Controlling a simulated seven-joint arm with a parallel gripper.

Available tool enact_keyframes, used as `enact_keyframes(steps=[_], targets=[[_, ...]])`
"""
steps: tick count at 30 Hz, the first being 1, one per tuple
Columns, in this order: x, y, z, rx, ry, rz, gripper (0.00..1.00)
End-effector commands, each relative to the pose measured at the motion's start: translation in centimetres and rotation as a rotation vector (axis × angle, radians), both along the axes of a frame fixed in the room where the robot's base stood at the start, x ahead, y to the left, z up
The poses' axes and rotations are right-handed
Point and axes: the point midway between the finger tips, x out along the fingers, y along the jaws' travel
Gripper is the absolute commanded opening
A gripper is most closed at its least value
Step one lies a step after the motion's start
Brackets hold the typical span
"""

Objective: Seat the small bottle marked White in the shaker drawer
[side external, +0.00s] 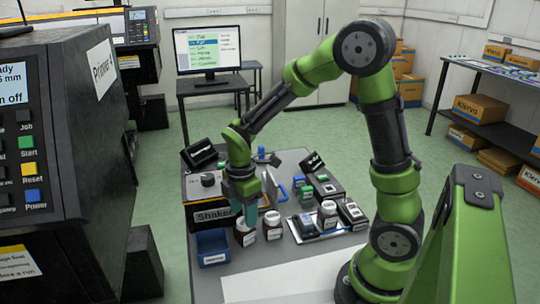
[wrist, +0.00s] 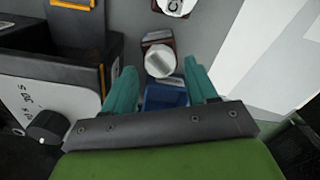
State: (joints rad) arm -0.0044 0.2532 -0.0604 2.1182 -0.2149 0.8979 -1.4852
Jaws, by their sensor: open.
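My gripper (side external: 243,212) points down beside the shaker (side external: 212,215), its teal fingers open. In the wrist view my gripper (wrist: 160,68) has its fingers spread, with a small dark bottle with a pale cap (wrist: 159,60) in line with the gap between the tips. A dark bottle with a white label (side external: 245,235) stands just below the fingers in the side view. I cannot read its label or tell whether the fingers touch it. An open, dark compartment (wrist: 112,60), seemingly the shaker drawer, lies left of the fingers in the wrist view.
Another labelled bottle (side external: 272,226) stands close to the right, and one more (side external: 328,213) is on a tray. A blue bin (side external: 212,247) sits in front of the shaker. A blue item (wrist: 165,97) shows between my fingers. The white front area (side external: 285,283) is clear.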

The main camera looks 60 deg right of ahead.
Motion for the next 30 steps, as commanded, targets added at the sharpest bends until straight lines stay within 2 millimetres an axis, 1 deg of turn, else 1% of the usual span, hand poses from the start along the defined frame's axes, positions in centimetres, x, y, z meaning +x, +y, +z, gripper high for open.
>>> enact_keyframes(steps=[30], targets=[[0.0, 0.0, -1.5, 0.0, 0.001, 0.0, 0.57]])
